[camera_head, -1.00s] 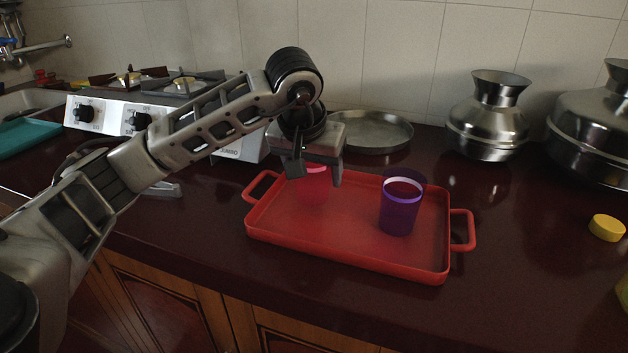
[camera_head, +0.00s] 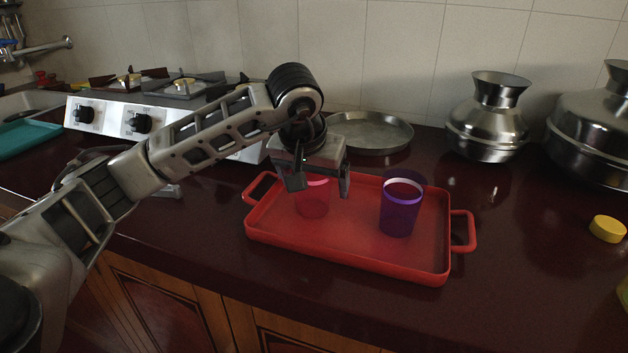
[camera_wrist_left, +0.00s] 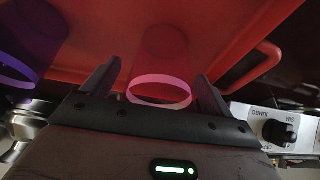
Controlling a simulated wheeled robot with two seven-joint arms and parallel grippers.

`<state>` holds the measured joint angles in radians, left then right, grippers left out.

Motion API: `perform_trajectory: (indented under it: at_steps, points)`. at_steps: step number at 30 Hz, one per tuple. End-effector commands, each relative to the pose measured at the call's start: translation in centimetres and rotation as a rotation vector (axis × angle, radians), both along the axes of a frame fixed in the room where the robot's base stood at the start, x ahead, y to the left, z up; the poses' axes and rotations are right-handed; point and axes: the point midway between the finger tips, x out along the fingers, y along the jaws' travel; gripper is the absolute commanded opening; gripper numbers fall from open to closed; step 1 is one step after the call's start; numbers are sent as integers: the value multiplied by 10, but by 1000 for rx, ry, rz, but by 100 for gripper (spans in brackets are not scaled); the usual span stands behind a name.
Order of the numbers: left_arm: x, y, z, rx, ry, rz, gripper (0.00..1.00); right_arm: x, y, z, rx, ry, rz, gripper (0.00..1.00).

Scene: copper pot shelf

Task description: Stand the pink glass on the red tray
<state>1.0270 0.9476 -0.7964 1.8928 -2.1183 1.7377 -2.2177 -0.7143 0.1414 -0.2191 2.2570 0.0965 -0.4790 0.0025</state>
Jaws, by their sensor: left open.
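The pink glass (camera_head: 312,200) stands upright on the left part of the red tray (camera_head: 345,257). My left gripper (camera_head: 318,190) is open just above and around the glass's upper part, hiding some of its rim in the head view. In the left wrist view the pink glass (camera_wrist_left: 160,75) lies between the spread fingers of my left gripper (camera_wrist_left: 158,85), with a gap on each side. The wrist view is upside down, with the red tray (camera_wrist_left: 225,30) behind the glass. My right gripper is in neither view.
A purple glass (camera_head: 400,210) stands on the right part of the tray. A round metal pan (camera_head: 370,133) lies behind it. Metal pots (camera_head: 487,125) stand at the back right. A gas stove (camera_head: 150,115) is at the back left. A yellow lid (camera_head: 607,228) lies far right.

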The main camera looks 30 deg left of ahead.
Motion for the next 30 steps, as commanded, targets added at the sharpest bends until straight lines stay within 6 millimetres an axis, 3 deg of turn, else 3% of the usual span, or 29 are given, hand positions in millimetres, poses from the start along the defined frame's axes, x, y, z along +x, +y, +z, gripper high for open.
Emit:
perform_trajectory:
  at_steps: [16,21,30]
  points:
    - [-37,-10,96,-1,-5,-1,86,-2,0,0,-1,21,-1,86]
    - [-43,-11,109,-1,-3,-2,86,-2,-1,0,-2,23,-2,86]
    - [-44,-11,110,0,-1,-1,86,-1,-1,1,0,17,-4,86]
